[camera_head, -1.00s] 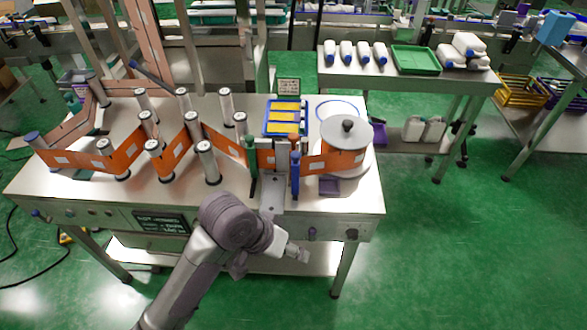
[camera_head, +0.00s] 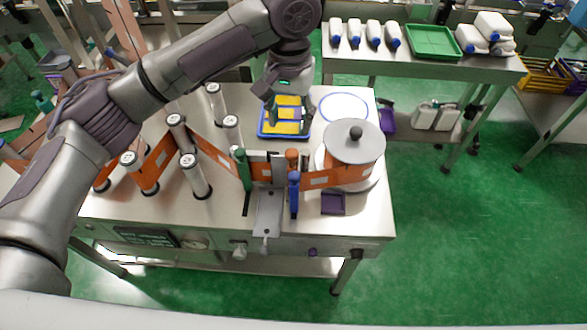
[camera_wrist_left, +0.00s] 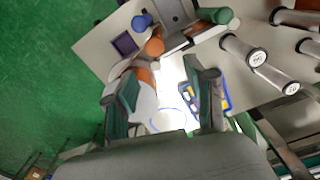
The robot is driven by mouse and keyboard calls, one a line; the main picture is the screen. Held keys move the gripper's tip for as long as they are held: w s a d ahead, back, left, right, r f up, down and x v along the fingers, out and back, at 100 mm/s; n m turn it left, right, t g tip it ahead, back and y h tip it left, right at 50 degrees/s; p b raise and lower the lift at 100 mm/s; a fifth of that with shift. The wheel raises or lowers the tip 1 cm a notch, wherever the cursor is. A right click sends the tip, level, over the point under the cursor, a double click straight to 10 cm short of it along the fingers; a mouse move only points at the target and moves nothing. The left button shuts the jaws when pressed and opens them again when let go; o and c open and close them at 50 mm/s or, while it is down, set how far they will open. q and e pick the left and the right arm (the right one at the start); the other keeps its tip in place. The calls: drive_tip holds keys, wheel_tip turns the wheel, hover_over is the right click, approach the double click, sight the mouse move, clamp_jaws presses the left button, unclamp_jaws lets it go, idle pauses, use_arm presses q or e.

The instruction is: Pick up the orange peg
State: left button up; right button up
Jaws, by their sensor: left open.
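The orange peg (camera_head: 291,155) stands upright on the steel table, between a green peg (camera_head: 243,168) and a blue peg (camera_head: 294,192). Its lower part is hidden by the orange web in the head view. In the left wrist view the orange peg (camera_wrist_left: 154,46) shows its rounded top, beyond the fingertips. My left gripper (camera_head: 288,112) points down above the blue tray, behind the orange peg, apart from it. In the left wrist view the two fingers (camera_wrist_left: 166,88) are spread with nothing between them. My right gripper is not in view.
A blue tray with yellow pieces (camera_head: 265,131) lies below my left gripper. A large film reel (camera_head: 355,142) stands right of the pegs, with a small purple tray (camera_head: 333,203) in front. Several steel rollers (camera_head: 194,176) stand at left. The table's front right corner is fairly clear.

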use_arm(q)
hover_over(292, 166)
wheel_tip(292, 166, down, 6)
drive_tip(key=shift+s+a+r+p, duration=0.15)
drive_tip(key=shift+r+p, duration=0.05)
drive_tip(key=shift+p, duration=0.25)
drive_tip(key=shift+w+f, duration=0.2)
drive_tip(key=shift+f, duration=0.3)
drive_tip(key=shift+w+f, duration=0.15)
drive_tip(key=shift+f, duration=0.35)
drive_tip(key=shift+f+p, duration=0.4)
drive_tip(key=shift+f, duration=0.1)
wheel_tip(292, 166, down, 4)
drive_tip(key=shift+r+p, duration=0.2)
drive_tip(key=shift+p, duration=0.35)
drive_tip(key=shift+w+f, duration=0.1)
drive_tip(key=shift+f, duration=0.2)
drive_tip(key=c, duration=0.6)
clamp_jaws()
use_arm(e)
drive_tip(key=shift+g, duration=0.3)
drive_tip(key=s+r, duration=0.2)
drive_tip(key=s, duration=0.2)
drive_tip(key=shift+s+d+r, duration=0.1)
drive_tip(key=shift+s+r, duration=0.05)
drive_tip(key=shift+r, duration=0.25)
